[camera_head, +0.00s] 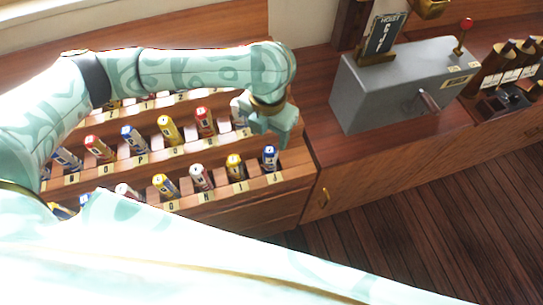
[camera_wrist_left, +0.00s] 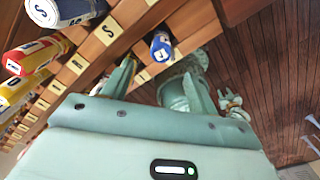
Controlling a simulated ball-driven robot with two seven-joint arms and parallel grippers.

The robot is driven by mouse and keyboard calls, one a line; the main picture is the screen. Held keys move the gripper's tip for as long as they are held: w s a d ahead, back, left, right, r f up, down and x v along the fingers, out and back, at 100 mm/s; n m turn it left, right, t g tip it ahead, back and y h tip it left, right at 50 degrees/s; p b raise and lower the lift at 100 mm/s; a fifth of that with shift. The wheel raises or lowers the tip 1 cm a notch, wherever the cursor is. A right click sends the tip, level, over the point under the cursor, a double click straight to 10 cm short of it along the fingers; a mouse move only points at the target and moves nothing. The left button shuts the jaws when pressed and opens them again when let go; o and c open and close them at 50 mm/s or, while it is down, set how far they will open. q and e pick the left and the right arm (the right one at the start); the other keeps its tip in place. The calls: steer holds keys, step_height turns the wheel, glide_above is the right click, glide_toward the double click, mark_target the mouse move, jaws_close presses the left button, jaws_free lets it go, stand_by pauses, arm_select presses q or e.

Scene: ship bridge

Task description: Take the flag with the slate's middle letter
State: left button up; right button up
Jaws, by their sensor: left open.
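The slate (camera_head: 385,33) is a dark framed board at the upper right, headed HOIST. Letters run down it, too small to read surely. Rolled flags with lettered ends stand in a stepped wooden rack. A blue flag (camera_head: 270,158) stands at the right end of the front row, by a plate that looks like J; it shows in the left wrist view (camera_wrist_left: 161,46). A yellow flag (camera_head: 235,166) is left of it. My left gripper (camera_head: 270,138) is open and empty just above and behind the blue flag. In the wrist view its fingers (camera_wrist_left: 160,78) point towards that flag, apart from it.
The wooden rack (camera_head: 300,168) holds several red, yellow, white and blue flags, partly hidden by my left arm. A grey box (camera_head: 400,85) with a lever and red knob stands on the right counter. Open wooden floor (camera_head: 420,215) lies in front.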

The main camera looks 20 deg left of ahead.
mark_target(269, 149)
arm_select(q)
step_height(269, 149, down, 6)
steer(key=shift+r+b, duration=0.1)
steer(key=shift+b, duration=0.85)
steer(key=shift+f, duration=0.4)
step_height(269, 149, down, 5)
steer(key=b, duration=0.3)
steer(key=shift+w+f, duration=0.1)
arm_select(e)
steer(key=f, duration=0.2)
steer(key=s+f, duration=0.1)
steer(key=f, duration=0.2)
steer(key=shift+s+f, duration=0.2)
steer(key=shift+f, duration=0.05)
arm_select(q)
steer(key=shift+c, duration=0.3)
steer(key=c, duration=1)
arm_select(e)
steer(key=shift+s, duration=0.1)
